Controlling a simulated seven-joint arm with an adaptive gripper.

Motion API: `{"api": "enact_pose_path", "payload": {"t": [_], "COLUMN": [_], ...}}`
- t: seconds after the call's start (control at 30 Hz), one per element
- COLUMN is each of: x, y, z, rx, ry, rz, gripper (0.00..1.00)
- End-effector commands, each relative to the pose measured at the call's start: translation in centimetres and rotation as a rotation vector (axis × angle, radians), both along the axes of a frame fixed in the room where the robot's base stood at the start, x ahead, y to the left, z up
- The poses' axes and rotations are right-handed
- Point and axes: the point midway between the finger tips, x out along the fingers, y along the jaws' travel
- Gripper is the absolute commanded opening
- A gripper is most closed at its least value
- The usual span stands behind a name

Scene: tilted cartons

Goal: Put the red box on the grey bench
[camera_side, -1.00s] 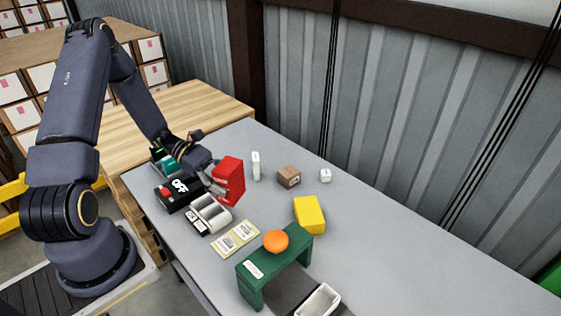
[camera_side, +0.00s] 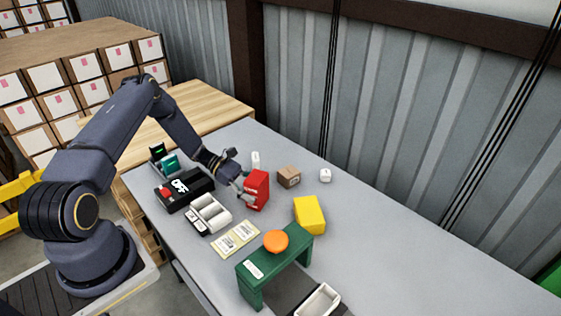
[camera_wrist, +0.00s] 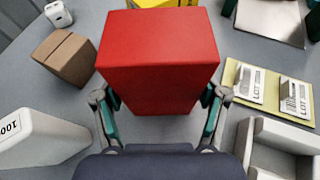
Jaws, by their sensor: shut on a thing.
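The red box (camera_side: 257,190) is upright in my gripper (camera_side: 246,188), close to the surface of the grey bench (camera_side: 410,250). I cannot tell whether its base touches the bench. In the wrist view the red box (camera_wrist: 158,60) fills the top middle, with one finger of my gripper (camera_wrist: 160,97) against each side. My gripper is shut on it. The box hides the bench beneath it in the wrist view.
A white block (camera_side: 255,160), a brown carton (camera_side: 289,176) and a yellow box (camera_side: 309,215) stand near the red box. A white divided tray (camera_side: 210,214) and a green stand (camera_side: 273,262) are nearer the front. The bench's right side is clear.

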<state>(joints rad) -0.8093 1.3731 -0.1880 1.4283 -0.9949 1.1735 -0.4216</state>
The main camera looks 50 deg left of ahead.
Motion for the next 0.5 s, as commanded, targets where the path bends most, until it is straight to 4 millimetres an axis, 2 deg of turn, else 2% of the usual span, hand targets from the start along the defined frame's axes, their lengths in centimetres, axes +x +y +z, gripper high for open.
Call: {"api": "enact_pose_path", "payload": {"t": [0.2, 0.23, 0.43, 0.5], "x": [0.00, 0.00, -0.02, -0.02], "y": [0.00, 0.01, 0.02, 0.01], "z": [-0.15, -0.14, -0.11, -0.10], "rx": [-0.001, 0.000, 0.000, 0.000], "ry": [0.000, 0.000, 0.000, 0.000], "rz": [0.000, 0.000, 0.000, 0.000], "gripper": [0.32, 0.75, 0.96, 0.97]}}
